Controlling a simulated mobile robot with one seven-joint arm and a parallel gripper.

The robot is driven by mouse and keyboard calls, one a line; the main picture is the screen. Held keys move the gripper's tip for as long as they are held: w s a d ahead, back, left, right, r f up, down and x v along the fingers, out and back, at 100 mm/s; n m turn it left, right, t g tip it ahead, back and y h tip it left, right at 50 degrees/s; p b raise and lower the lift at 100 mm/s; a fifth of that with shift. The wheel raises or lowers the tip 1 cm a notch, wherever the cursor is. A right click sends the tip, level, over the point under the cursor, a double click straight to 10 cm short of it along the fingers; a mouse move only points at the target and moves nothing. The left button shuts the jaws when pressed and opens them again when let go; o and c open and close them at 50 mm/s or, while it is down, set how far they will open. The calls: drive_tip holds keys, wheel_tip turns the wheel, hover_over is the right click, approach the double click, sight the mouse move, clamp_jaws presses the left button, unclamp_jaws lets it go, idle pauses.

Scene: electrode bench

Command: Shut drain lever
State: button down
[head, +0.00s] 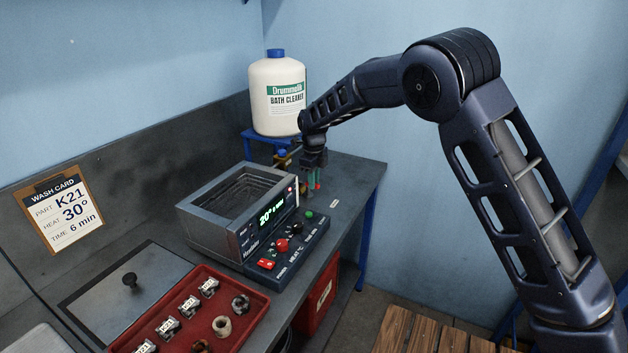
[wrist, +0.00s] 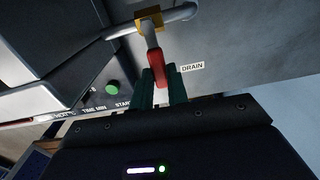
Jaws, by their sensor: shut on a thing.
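The drain lever (wrist: 158,65) has a red grip on a grey stem. The stem comes from a brass-yellow valve (wrist: 150,17) on a grey pipe (wrist: 180,12) and lies roughly crosswise to the pipe. A DRAIN label (wrist: 192,67) is beside the grip, on the bench. My gripper (wrist: 161,80) has its teal fingers on both sides of the red grip and is shut on it. In the head view my gripper (head: 314,181) is at the right of the washer, and the lever is mostly hidden there.
The washer tank (head: 215,225) with its lit display stands left of my gripper, its control panel (head: 285,248) in front. A large cleaner bottle (head: 277,95) stands on a blue stand behind. A red parts tray (head: 255,312) and a lid (head: 105,285) lie at the front left.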

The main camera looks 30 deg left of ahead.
drive_tip(key=c, duration=1.4)
unclamp_jaws()
drive_tip(key=shift+o, duration=0.2)
wheel_tip(320, 180, up, 11)
